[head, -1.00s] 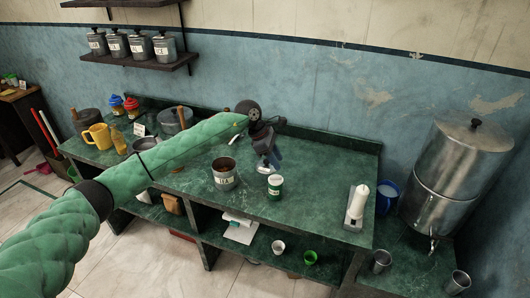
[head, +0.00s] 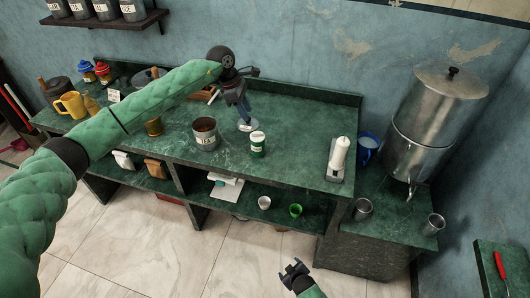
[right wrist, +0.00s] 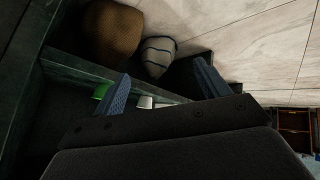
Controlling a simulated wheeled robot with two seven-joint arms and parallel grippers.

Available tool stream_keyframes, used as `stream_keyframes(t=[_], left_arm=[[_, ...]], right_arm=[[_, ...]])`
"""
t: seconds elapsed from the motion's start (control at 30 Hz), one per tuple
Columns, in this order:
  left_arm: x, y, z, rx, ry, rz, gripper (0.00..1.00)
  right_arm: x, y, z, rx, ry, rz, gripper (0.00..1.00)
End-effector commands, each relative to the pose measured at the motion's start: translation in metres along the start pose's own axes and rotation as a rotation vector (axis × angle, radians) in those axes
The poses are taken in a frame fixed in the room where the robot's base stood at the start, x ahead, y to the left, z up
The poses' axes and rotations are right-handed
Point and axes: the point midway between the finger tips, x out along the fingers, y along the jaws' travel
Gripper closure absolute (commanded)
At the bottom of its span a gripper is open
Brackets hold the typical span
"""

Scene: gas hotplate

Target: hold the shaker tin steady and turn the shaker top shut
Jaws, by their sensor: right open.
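The shaker tin (head: 258,146) is a small green can with a pale label. Its white shaker top (head: 257,135) sits on it. It stands upright on the green counter, near the front edge. My left gripper (head: 246,125) points down just behind and left of the tin, apart from it; whether its fingers are open is too small to tell. My right gripper (head: 294,268) is low in front of the counter, open and empty. Its spread blue fingers also show in the right wrist view (right wrist: 162,87). The tin is not visible there.
A metal pot (head: 205,138) stands left of the tin. A white bottle on a stand (head: 338,158) and a large steel urn (head: 428,125) are to the right. A white cup (head: 264,202) and green cup (head: 295,210) are on the lower shelf. The counter between tin and bottle is clear.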

Motion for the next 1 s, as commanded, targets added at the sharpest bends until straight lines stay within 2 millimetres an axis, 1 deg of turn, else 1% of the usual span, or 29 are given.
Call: stream_keyframes(t=[0.03, 0.17, 0.2, 0.27, 0.3, 0.37, 0.4, 0.47, 0.5, 0.57, 0.6, 0.67, 0.8, 0.87, 0.9, 1.0], left_arm=[[0.0, 0.0, 0.0, 0.0, 0.0, 0.0, 0.64], [0.0, 0.0, 0.0, 0.0, 0.0, 0.0, 0.64], [0.0, 0.0, 0.0, 0.0, 0.0, 0.0, 0.64], [0.0, 0.0, 0.0, 0.0, 0.0, 0.0, 0.64], [0.0, 0.0, 0.0, 0.0, 0.0, 0.0, 0.64], [0.0, 0.0, 0.0, 0.0, 0.0, 0.0, 0.64], [0.0, 0.0, 0.0, 0.0, 0.0, 0.0, 0.64], [0.0, 0.0, 0.0, 0.0, 0.0, 0.0, 0.64], [0.0, 0.0, 0.0, 0.0, 0.0, 0.0, 0.64], [0.0, 0.0, 0.0, 0.0, 0.0, 0.0, 0.64], [0.0, 0.0, 0.0, 0.0, 0.0, 0.0, 0.64], [0.0, 0.0, 0.0, 0.0, 0.0, 0.0, 0.64], [0.0, 0.0, 0.0, 0.0, 0.0, 0.0, 0.64], [0.0, 0.0, 0.0, 0.0, 0.0, 0.0, 0.64], [0.0, 0.0, 0.0, 0.0, 0.0, 0.0, 0.64], [0.0, 0.0, 0.0, 0.0, 0.0, 0.0, 0.64]], right_arm=[[-0.001, 0.007, -0.025, -0.04, 0.041, 0.011, 0.25], [-0.009, 0.021, -0.086, -0.147, 0.146, 0.041, 0.25], [-0.013, 0.024, -0.104, -0.181, 0.178, 0.05, 0.25], [-0.019, 0.029, -0.132, -0.23, 0.227, 0.066, 0.25], [-0.024, 0.032, -0.15, -0.265, 0.26, 0.077, 0.25], [-0.032, 0.035, -0.178, -0.315, 0.31, 0.094, 0.25], [-0.038, 0.037, -0.196, -0.35, 0.343, 0.105, 0.25], [-0.048, 0.039, -0.222, -0.401, 0.392, 0.125, 0.25], [-0.055, 0.04, -0.24, -0.436, 0.427, 0.138, 0.25], [-0.067, 0.041, -0.266, -0.487, 0.476, 0.158, 0.25], [-0.076, 0.041, -0.284, -0.521, 0.512, 0.172, 0.25], [-0.09, 0.04, -0.309, -0.572, 0.563, 0.194, 0.25], [-0.127, 0.037, -0.363, -0.693, 0.68, 0.252, 0.25], [-0.143, 0.04, -0.385, -0.757, 0.721, 0.291, 0.25], [-0.153, 0.046, -0.397, -0.806, 0.735, 0.325, 0.25], [-0.169, 0.077, -0.414, -0.938, 0.706, 0.432, 0.25]])
